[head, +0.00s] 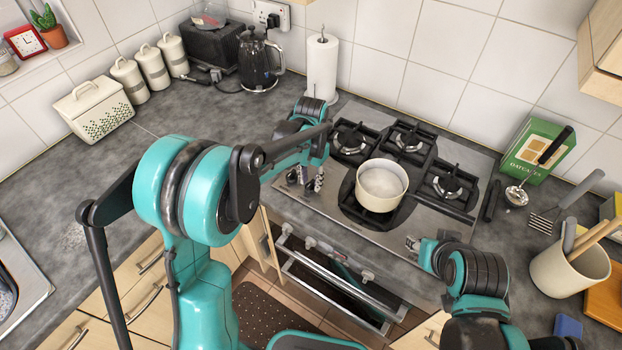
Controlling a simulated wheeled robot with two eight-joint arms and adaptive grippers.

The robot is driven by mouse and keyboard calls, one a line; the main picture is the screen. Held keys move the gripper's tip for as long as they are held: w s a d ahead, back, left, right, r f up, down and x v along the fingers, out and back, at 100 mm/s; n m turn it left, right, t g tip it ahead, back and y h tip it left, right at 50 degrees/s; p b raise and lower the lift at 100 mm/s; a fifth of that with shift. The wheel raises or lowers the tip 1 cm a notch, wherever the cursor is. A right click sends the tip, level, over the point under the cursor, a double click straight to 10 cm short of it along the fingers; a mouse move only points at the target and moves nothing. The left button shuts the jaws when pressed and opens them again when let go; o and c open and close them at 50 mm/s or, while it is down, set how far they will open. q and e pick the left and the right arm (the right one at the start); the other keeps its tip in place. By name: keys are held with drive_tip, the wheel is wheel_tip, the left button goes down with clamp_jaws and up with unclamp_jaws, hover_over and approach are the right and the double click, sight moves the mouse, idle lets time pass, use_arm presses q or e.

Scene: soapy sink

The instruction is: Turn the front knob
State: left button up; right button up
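The gas hob (447,223) is a steel plate set in the grey worktop. Small dark control knobs (292,177) show at its left end, partly hidden by my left gripper. My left gripper (312,180) points down over this end of the hob, its fingers apart with a gap between them. I cannot tell whether it touches a knob. My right gripper (412,243) is low at the hob's front right edge, away from these knobs; its fingers are too small to read.
A cream pot (382,186) stands on the front burner. A paper towel roll (322,68) and black kettle (258,62) stand behind. The oven front (335,285) is below the hob. A utensil pot (568,270) is at right.

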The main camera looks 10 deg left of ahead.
sight(311, 183)
use_arm(q)
wheel_tip(311, 183, up, 12)
idle(0.6)
drive_tip(key=s+a+f+n+t+b, duration=0.1)
drive_tip(key=s+a+f+n+t, duration=0.1)
drive_tip(key=s, duration=0.8)
drive_tip(key=s+a+f+n+t+b, duration=0.2)
drive_tip(key=s+a+f+t, duration=0.1)
drive_tip(key=s, duration=0.7)
drive_tip(key=shift+a+n+t, duration=0.3)
drive_tip(key=shift+a+t, duration=0.5)
drive_tip(key=shift+t, duration=0.3)
drive_tip(key=shift+f, duration=0.1)
idle(0.7)
